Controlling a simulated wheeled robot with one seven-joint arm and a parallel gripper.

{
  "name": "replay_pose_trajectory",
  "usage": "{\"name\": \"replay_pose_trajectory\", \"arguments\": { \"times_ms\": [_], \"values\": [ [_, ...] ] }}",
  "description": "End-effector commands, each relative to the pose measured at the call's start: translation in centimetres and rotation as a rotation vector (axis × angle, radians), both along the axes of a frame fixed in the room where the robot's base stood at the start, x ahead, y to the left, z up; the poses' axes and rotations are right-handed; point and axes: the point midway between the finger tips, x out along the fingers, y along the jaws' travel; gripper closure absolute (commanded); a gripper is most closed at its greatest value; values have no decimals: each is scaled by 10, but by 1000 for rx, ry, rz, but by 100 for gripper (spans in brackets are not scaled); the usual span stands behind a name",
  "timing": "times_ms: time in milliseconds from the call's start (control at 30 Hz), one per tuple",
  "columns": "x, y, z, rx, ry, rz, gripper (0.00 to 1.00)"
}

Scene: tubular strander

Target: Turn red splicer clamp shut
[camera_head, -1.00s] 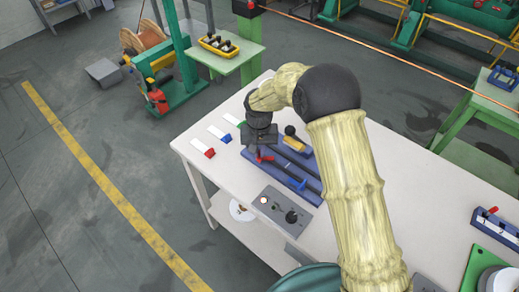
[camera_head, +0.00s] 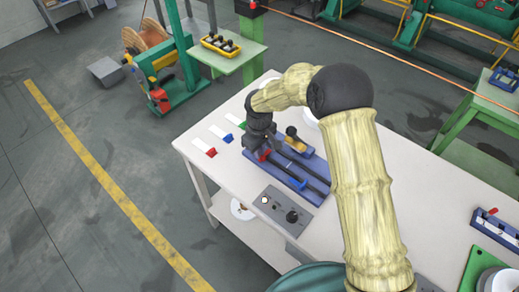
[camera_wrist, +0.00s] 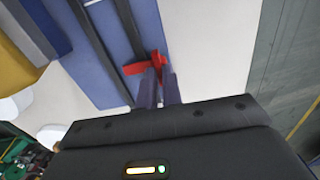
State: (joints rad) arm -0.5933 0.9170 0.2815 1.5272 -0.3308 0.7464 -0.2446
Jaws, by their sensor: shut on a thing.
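The red splicer clamp (camera_wrist: 134,68) lies at the end of the blue splicer base (camera_wrist: 115,22), across a dark rail, in the wrist view. A small part of the red clamp (camera_head: 263,156) also shows in the head view, just below my gripper. My gripper (camera_wrist: 162,72) has its two fingers closed around the red clamp's upright part. In the head view my gripper (camera_head: 262,150) points down at the left end of the blue splicer base (camera_head: 313,172). The fingertips are partly hidden there by the hand.
A blue clamp (camera_head: 298,184) sits farther along the base. A grey control box (camera_head: 285,210) stands in front of it. Red, blue and green tabbed white strips lie to the left on the white table (camera_head: 370,200).

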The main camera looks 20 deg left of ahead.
Motion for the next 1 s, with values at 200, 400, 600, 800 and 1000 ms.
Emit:
{"name": "replay_pose_trajectory", "arguments": {
  "times_ms": [200, 400, 600, 800, 1000],
  "values": [
    [2, 3, 3, 8, -8, 43, 100],
    [2, 3, 3, 8, -8, 48, 100],
    [2, 3, 3, 9, -8, 47, 87],
    [1, 2, 2, 5, -5, 46, 71],
    [0, 1, 2, 3, -3, 45, 71]
  ]
}}
